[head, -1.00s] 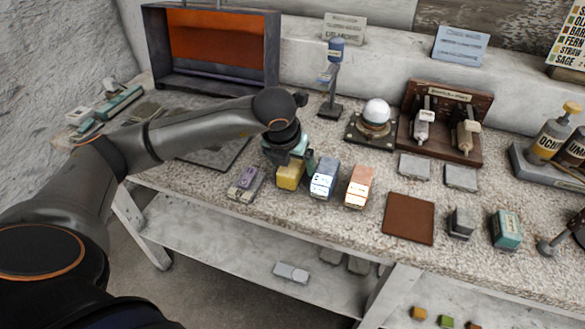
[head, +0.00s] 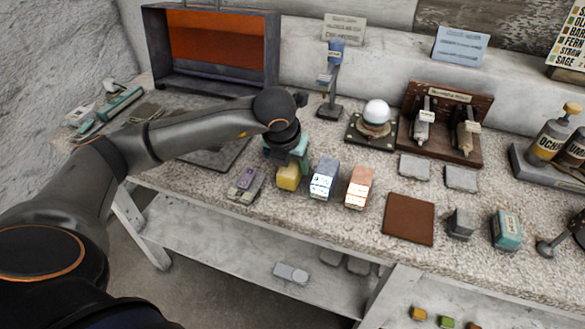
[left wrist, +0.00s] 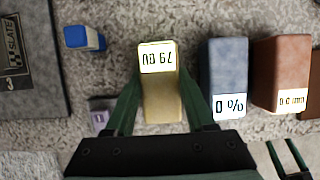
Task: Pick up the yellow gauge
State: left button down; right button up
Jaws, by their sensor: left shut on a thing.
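The yellow gauge (head: 288,178) is a small block on the speckled bench, between a purple block and a blue one. In the left wrist view the yellow gauge (left wrist: 161,90) has a pale label with dark characters at its far end. My left gripper (head: 290,160) is over it from above, its green fingers against both sides. In the left wrist view my left gripper (left wrist: 155,105) is shut on the gauge. I cannot tell whether the gauge touches the bench.
A blue gauge (head: 324,180) and an orange-brown gauge (head: 359,188) stand close to the right. A purple block (head: 245,186) lies to the left. A brown square mat (head: 409,219) lies further right. A white ball on a stand (head: 376,113) is behind.

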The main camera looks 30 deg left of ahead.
pick_arm(q)
jog(key=shift+r, duration=0.15)
jog(key=shift+r, duration=0.6)
jog(key=s+r, duration=1.1)
jog(key=s, duration=0.3)
jog(key=shift+a+r, duration=0.2)
jog(key=shift+r, duration=0.05)
